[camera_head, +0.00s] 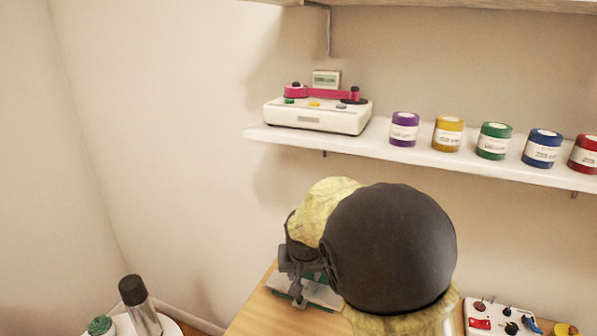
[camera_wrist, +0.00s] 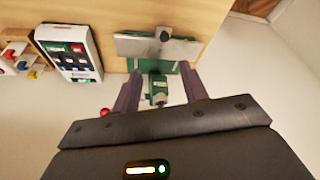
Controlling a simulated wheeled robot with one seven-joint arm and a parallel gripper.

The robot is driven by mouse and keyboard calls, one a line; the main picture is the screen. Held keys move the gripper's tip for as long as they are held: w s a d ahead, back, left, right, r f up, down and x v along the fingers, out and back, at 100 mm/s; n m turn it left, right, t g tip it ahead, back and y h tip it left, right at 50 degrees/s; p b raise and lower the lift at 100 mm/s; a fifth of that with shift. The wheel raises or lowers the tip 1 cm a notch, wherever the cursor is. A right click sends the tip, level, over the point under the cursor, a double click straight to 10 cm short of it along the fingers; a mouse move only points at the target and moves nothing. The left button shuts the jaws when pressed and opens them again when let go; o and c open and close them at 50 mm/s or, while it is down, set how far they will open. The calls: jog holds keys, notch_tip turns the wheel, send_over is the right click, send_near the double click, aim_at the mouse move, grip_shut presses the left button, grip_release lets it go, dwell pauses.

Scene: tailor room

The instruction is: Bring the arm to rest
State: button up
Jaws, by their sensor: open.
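My arm (camera_head: 390,250) reaches over the wooden table in the head view, with dark round joints and yellowish covers. My gripper (camera_wrist: 160,73) is open in the wrist view, its two dark fingers well apart. A green part (camera_wrist: 158,90) shows between the fingers with a gap on each side, so nothing is gripped. It seems to belong to a green device with a grey metal plate (camera_wrist: 135,47) on the table; I cannot tell how far below the fingers it is. In the head view my arm partly hides this device.
A white shelf (camera_head: 390,150) on the back wall holds a white machine (camera_head: 318,115) and several coloured spools (camera_head: 404,129). A control panel (camera_head: 485,312) lies on the table at right. A black-capped bottle (camera_head: 139,305) stands at lower left. Open air lies left of my arm.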

jog(key=s+d+r+g+p, duration=0.1)
jog(key=s+d+p, duration=0.2)
jog(key=s+d, duration=0.4)
jog(key=s+d+r+p, duration=0.2)
jog(key=s+d, duration=0.5)
jog(key=s, duration=0.4)
jog(key=shift+s+g+p, duration=0.4)
jog(key=shift+p, duration=0.25)
